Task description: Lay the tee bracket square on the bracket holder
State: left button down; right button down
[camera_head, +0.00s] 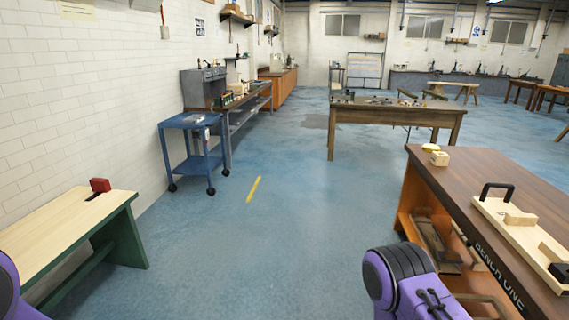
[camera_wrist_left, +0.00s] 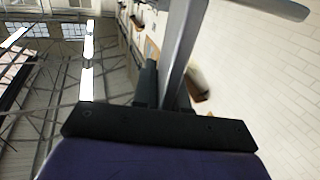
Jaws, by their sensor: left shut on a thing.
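My left gripper (camera_wrist_left: 166,84) shows in the left wrist view, shut on a long grey metal bar that runs up and away from the dark jaws. The bar looks like the tee bracket (camera_wrist_left: 183,40); a further grey piece at the top right may be part of it. In the head view neither gripper shows; only purple parts of my arms are in the lower left corner and lower middle. I cannot tell for sure which thing is the bracket holder. A pale wooden board (camera_head: 492,215) with a black handle and blocks lies on the right bench.
A blue trolley (camera_head: 193,145) and a wooden table (camera_head: 395,113) stand farther off. The floor between is clear.

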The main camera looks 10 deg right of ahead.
aim_at(531, 234)
jog(key=z, duration=0.35)
jog(key=i, duration=1.95)
jog(key=z, duration=1.85)
jog(key=i, duration=1)
jog(key=z, duration=1.15)
